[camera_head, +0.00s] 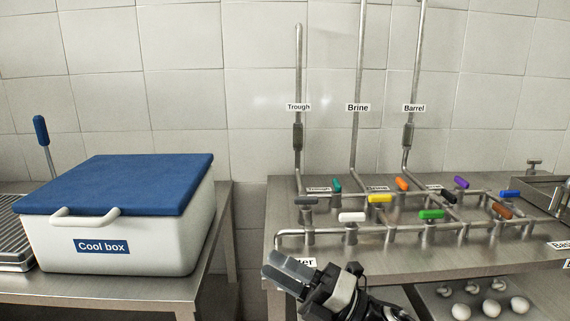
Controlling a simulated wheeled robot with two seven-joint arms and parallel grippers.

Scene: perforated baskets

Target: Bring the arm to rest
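My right gripper (270,265) is in the lower middle of the head view, just in front of the right table's near left corner. Its two grey fingers lie side by side, pointing up and left, with no clear gap and nothing visible between them. The gripper covers part of a label on the table's front. My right arm comes in from the bottom edge. My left arm and gripper are not in view.
A cool box (120,232) with a blue lid stands on the left table (140,287). The right table (380,262) carries pipes with several coloured valve handles, including a green one (431,214). Several white round things lie on a lower shelf (550,299). A gap separates the tables.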

